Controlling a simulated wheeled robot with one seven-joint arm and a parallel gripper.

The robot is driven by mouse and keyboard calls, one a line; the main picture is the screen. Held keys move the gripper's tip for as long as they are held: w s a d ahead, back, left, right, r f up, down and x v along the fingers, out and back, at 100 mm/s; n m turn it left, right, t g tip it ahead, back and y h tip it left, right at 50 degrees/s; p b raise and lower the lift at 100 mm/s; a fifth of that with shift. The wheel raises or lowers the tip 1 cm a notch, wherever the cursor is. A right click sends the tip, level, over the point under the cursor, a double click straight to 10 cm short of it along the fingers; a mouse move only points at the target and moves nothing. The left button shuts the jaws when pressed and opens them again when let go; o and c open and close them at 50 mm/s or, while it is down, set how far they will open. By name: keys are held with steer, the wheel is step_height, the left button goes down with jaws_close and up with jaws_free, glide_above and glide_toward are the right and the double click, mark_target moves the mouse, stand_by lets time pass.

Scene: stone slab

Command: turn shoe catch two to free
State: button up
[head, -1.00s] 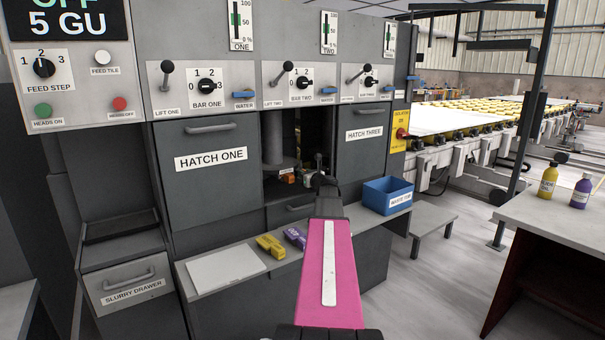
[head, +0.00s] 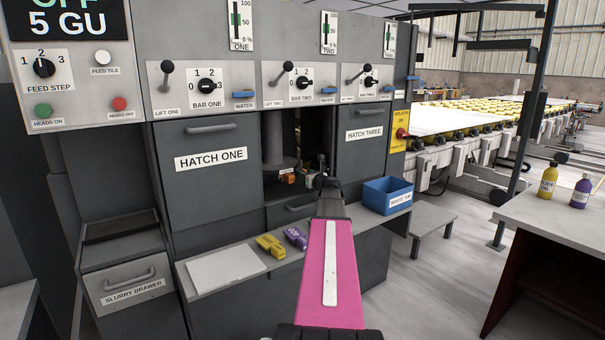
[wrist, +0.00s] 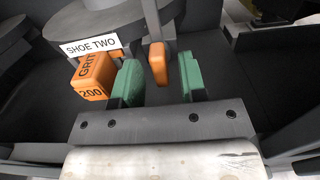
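In the wrist view, shoe catch two is a small orange lever (wrist: 158,63) below a grey round head, to the right of the white SHOE TWO label (wrist: 91,47). My gripper (wrist: 160,79) is open, with one green finger on each side of the lever. Gaps show on both sides, and I see no clear contact. An orange block marked GRIT 200 (wrist: 93,76) sits just left of the left finger. In the head view my arm reaches to the open bay between hatch one and hatch three and hides much of the gripper; the orange block (head: 287,178) shows inside.
Hatch one (head: 212,180) and hatch three (head: 362,150) flank the bay closely. A ledge below holds a yellow block (head: 270,246), a purple block (head: 296,237) and a blue tub (head: 388,196). Lift levers and bar knobs sit above.

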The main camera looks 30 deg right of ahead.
steer(key=s+d, duration=0.1)
steer(key=s, duration=1.4)
steer(key=shift+d, duration=0.1)
